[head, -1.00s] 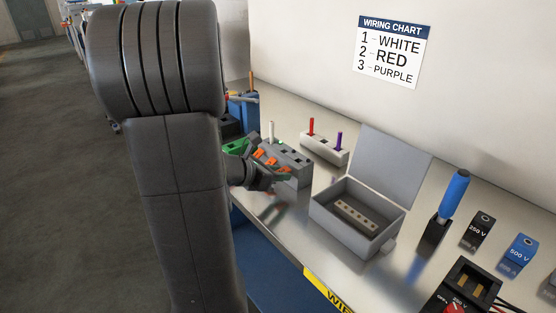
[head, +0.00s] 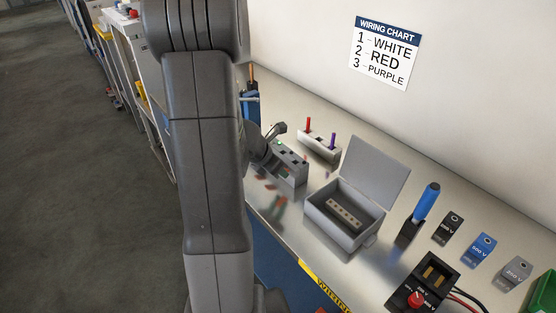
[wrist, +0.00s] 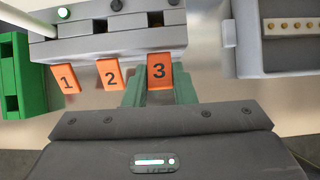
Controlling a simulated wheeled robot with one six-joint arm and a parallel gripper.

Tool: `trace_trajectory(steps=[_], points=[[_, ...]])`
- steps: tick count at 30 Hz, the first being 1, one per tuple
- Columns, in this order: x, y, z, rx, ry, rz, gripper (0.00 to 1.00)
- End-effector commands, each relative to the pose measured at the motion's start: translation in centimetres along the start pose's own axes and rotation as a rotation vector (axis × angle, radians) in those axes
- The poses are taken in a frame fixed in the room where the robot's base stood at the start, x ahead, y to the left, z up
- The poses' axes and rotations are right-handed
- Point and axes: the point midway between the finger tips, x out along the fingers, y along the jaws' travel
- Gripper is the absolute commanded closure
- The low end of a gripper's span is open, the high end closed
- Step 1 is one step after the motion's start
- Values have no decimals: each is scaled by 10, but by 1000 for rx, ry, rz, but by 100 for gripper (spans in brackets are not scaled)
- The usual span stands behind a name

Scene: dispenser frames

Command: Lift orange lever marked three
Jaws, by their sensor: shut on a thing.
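The grey terminal block (wrist: 120,45) is at the top of the wrist view, with three orange levers along its front edge. Lever one (wrist: 66,78) and lever two (wrist: 110,73) are to the left. Lever three (wrist: 159,70), marked 3, is between the green fingertips of my gripper (wrist: 160,90), which is shut on it. A white wire end (wrist: 64,13) stands in the block's left hole. In the head view the block (head: 291,171) is partly behind my arm, and the levers there are hidden or blurred.
A grey open box (head: 340,225) stands right of the block. A pale holder (head: 320,150) with red and purple wires is behind. A green block (wrist: 20,75) is left of the terminal block. A blue-handled tool (head: 425,203) and a meter (head: 424,285) are further right.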

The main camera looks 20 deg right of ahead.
Motion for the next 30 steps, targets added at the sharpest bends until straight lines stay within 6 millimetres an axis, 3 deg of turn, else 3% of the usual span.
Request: trace_trajectory(steps=[24,25,28,30], points=[[0,0,2,-1,71,0,99],[0,0,2,-1,71,0,74],[-1,0,2,-1,70,0,55],[-1,0,2,-1,70,0,55]])
